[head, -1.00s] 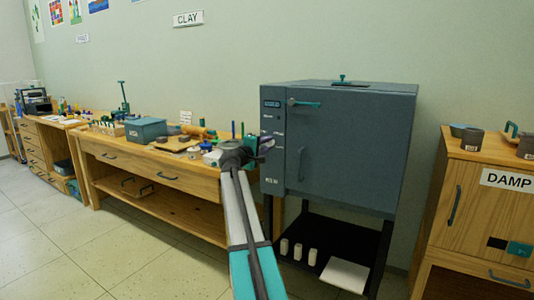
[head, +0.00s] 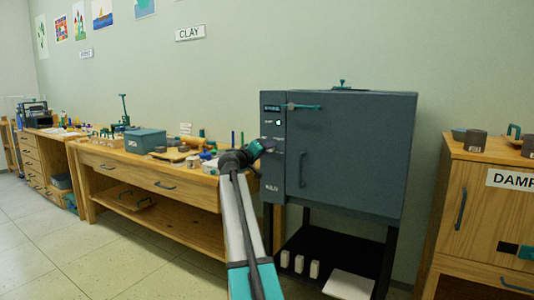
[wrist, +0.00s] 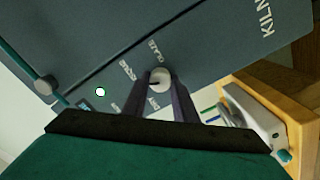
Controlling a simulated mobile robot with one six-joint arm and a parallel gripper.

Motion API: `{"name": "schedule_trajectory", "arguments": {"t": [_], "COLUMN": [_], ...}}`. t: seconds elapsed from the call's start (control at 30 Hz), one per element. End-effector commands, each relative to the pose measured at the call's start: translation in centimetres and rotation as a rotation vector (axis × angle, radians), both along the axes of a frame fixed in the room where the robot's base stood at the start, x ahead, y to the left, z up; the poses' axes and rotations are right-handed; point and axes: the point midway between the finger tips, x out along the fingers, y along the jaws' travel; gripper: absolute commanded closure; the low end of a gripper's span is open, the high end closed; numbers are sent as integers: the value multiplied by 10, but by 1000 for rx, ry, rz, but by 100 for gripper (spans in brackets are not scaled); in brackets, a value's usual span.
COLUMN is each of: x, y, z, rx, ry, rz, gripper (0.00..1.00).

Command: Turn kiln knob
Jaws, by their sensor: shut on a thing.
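The kiln (head: 350,155) is a dark grey box on a black stand, its door shut, with a control panel on its left edge. In the wrist view the kiln knob (wrist: 160,77) is a small, round, pale dial with a dark pointer line, with printed labels around it. My gripper (wrist: 164,84) has one finger on each side of the knob and is shut on it. In the head view my gripper (head: 268,146) is at the panel and hides the knob. A small lit indicator (wrist: 100,91) glows whitish green on the panel; it also shows in the head view (head: 278,122).
A teal latch handle (head: 305,106) sticks out across the top of the kiln front. A wooden workbench (head: 160,165) with clay tools stands left. A wooden damp cabinet (head: 480,200) stands right. Pale blocks (head: 299,263) sit on the stand's lower shelf.

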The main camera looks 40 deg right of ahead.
Motion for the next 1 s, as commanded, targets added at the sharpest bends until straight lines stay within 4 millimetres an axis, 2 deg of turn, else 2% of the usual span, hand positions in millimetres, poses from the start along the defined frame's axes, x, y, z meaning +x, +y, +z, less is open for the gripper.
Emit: {"name": "schedule_trajectory", "arguments": {"t": [0.3,0.33,0.43,0.8,1.0], "x": [-2,-2,-2,-1,-3], "y": [-1,-1,-1,1,9], "z": [-1,-1,-1,0,0], "rx": [2,2,2,1,1], "ry": [-1,-1,-1,-1,-1], "rz": [-5,-5,-4,-1,-1], "gripper": [97,73,56,56,56]}}
